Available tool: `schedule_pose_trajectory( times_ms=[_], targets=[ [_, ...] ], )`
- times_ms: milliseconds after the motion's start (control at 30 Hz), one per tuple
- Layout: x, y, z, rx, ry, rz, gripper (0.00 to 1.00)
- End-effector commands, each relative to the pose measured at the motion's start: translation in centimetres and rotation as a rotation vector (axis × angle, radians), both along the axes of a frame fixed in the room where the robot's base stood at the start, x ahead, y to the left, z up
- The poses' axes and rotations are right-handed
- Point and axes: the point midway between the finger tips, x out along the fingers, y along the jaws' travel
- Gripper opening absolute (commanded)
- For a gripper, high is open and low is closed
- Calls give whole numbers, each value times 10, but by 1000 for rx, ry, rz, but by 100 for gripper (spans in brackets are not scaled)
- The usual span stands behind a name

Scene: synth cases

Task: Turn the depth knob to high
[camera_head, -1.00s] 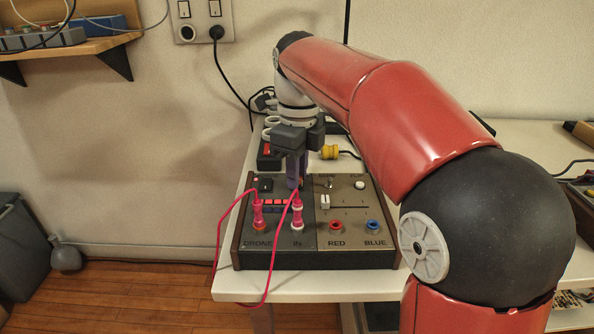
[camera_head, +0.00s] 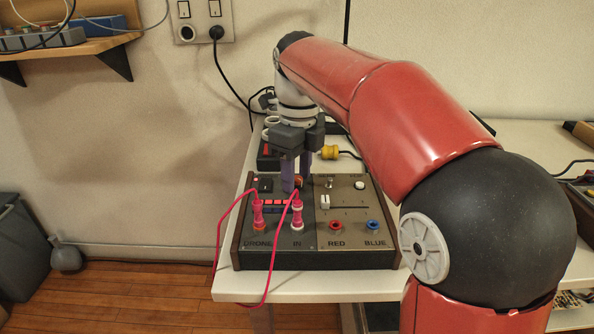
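The control box (camera_head: 275,258) stands on the near end of the white table, with labels DRONE, IN, RED and BLUE. A small orange-red knob (camera_head: 298,182) shows at the back middle of its panel, partly hidden; I cannot read its label, nor tell whether it is the depth knob or where it points. My gripper (camera_head: 297,186) points down over it. Its two purple-grey fingers stand apart with a gap between them, and the knob shows in that gap. I cannot tell whether the fingers touch it.
Two pink plugs (camera_head: 258,214) with cables stand in the panel's front left sockets. A white slider (camera_head: 325,201), a toggle and a white button (camera_head: 359,185) are on the right half, with red and blue sockets (camera_head: 373,225) in front. A yellow plug (camera_head: 329,152) lies behind the box.

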Motion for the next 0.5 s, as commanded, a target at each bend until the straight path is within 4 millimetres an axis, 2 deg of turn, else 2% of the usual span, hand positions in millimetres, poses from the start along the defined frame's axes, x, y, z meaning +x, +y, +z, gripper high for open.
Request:
schedule_pose_trajectory(
  times_ms=[267, 500],
  targets=[
    [1, 0, 5, 0, -1, 0, 41],
    [2, -1, 43, 0, -3, 0, 41]
  ],
)
